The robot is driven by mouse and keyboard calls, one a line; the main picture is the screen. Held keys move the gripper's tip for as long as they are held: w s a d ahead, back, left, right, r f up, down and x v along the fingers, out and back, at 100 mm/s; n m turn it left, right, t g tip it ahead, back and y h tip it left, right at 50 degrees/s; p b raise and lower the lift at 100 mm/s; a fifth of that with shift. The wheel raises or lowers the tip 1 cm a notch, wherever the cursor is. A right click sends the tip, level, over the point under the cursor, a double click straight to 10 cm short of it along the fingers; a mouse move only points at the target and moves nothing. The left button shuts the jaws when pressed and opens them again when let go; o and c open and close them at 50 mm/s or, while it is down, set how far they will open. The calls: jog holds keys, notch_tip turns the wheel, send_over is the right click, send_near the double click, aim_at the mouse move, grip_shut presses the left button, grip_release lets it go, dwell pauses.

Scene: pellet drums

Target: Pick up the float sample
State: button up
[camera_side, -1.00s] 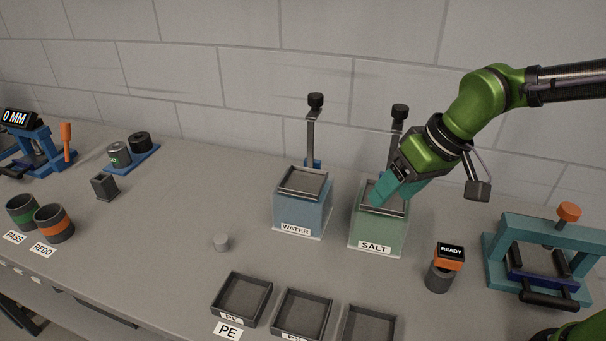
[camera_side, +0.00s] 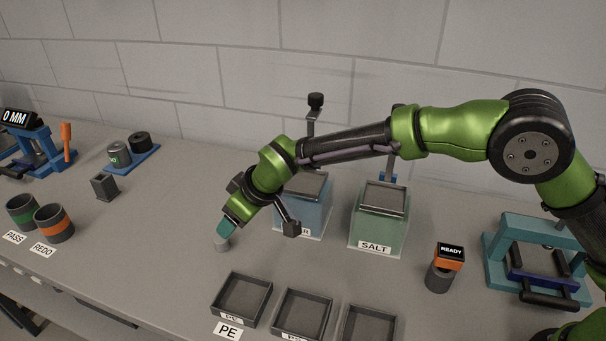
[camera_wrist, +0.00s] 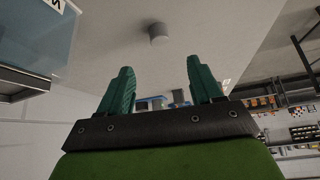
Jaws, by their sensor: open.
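A small grey cylinder, which looks like the float sample (camera_side: 222,245), stands upright on the bench left of the WATER tank. It also shows in the wrist view (camera_wrist: 159,35), beyond my fingertips and roughly centred between them. My gripper (camera_side: 226,229) has teal fingers and tilts down toward the cylinder. In the side view the fingers overlap its top edge. The wrist view shows my gripper (camera_wrist: 160,82) open with nothing between its fingers. Contact with the cylinder cannot be told from the side view.
The blue WATER tank (camera_side: 299,222) is partly hidden behind my arm, with the green SALT tank (camera_side: 377,228) to its right. Black trays, including the PE tray (camera_side: 243,297), lie in front. PASS (camera_side: 22,214) and REDO (camera_side: 54,224) cups stand left.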

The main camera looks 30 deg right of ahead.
aim_at(221, 238)
jog(key=x, duration=1)
jog(key=shift+f, duration=0.2)
jog(key=c, duration=1.1)
